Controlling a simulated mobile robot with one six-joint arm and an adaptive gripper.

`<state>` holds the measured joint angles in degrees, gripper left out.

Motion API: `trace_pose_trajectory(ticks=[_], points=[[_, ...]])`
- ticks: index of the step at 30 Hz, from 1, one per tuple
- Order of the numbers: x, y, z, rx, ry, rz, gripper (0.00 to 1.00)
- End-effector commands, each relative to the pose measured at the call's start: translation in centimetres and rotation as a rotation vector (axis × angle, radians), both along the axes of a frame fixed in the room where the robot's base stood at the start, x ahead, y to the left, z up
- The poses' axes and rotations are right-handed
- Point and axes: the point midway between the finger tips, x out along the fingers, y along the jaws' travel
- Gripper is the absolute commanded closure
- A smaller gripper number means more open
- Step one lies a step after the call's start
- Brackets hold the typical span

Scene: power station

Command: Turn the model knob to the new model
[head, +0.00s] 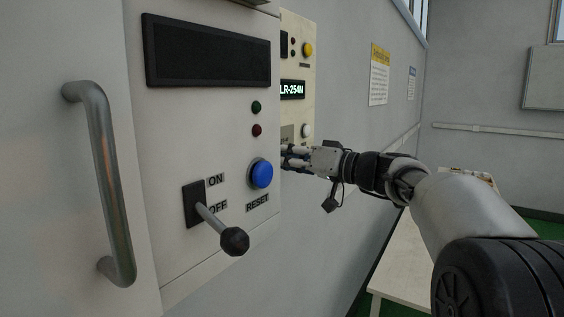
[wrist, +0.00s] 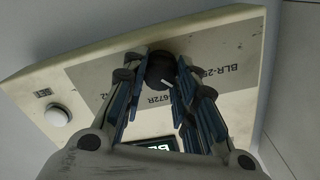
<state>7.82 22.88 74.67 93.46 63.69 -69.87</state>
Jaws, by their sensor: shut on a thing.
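The model knob (wrist: 160,69) is a round black dial with a white pointer line, on a beige panel (wrist: 213,43) seen turned over in the wrist view. Its pointer slants toward the lower right of that picture. Labels beside it read partly "BLR-25" and "672R". My gripper (wrist: 160,76) has a finger on each side of the knob and is shut on it. In the head view my gripper (head: 291,157) reaches to the panel, its tips partly hidden behind the nearer cabinet. The knob is hidden there. The display (head: 292,90) shows "LR-254N", its left end cut off.
A nearer cabinet (head: 180,120) carries a lever (head: 222,228), a blue reset button (head: 260,173) and a grey handle (head: 103,180). A white button (wrist: 57,116) sits on the knob's panel. A pale table (head: 405,270) stands below my arm.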

Motion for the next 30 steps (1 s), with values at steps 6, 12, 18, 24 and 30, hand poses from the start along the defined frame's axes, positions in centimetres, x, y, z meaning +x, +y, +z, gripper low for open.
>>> trace_pose_trajectory(ticks=[6,12,18,24,30], points=[[0.02,-0.01,-0.02,0.113,0.170,0.000,0.97],[0.03,-0.02,0.04,0.212,0.321,0.000,0.97],[0.03,-0.02,0.07,0.295,0.445,0.000,0.97],[0.04,-0.03,0.07,0.351,0.530,0.000,0.97],[0.03,-0.02,0.03,0.382,0.576,0.000,0.97]])
